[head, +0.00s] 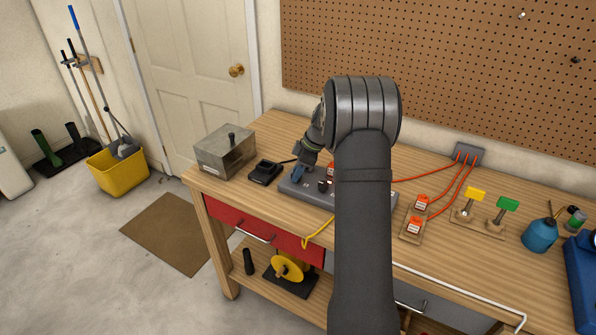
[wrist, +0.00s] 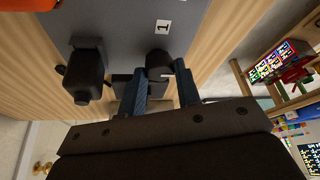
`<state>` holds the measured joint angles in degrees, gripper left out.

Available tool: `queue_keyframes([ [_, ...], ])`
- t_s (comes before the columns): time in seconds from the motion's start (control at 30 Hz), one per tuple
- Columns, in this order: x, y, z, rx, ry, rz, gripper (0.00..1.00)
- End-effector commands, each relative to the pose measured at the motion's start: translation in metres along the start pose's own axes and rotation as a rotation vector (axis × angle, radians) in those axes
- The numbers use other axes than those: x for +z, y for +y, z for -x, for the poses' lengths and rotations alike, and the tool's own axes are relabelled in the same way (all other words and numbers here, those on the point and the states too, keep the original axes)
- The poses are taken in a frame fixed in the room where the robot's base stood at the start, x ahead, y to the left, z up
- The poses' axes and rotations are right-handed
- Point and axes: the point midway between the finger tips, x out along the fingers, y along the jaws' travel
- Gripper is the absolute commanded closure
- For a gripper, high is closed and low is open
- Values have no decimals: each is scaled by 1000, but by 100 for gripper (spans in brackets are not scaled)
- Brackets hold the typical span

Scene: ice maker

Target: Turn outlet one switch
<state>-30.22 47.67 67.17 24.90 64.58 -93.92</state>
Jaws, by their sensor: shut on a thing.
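A long grey outlet strip (head: 296,190) lies on the workbench in the head view, partly hidden behind my arm. In the wrist view its grey face (wrist: 125,22) carries a white label "1" (wrist: 163,26). Below that label is a round black switch knob (wrist: 159,58). My gripper (wrist: 160,70) has its two blue fingers on either side of this knob and is shut on it. In the head view my gripper (head: 299,170) reaches down to the strip's left end. A black plug (wrist: 88,70) sits on the strip to the left of the knob.
A black adapter (head: 265,172) and a grey metal box (head: 225,150) stand left of the strip. Orange plugs (head: 414,225), yellow and green switches (head: 475,194) and a blue bottle (head: 540,235) are to the right. A pegboard (head: 440,50) rises behind the bench.

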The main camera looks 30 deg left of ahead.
Motion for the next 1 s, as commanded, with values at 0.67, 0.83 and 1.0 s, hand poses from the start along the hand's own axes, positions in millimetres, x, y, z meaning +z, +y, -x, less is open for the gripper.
queue_keyframes([
  [0.67,0,1,26,4,0,-1,48],
  [0.83,0,1,68,5,0,-1,48],
  [1.0,1,1,110,5,-1,-1,48],
])
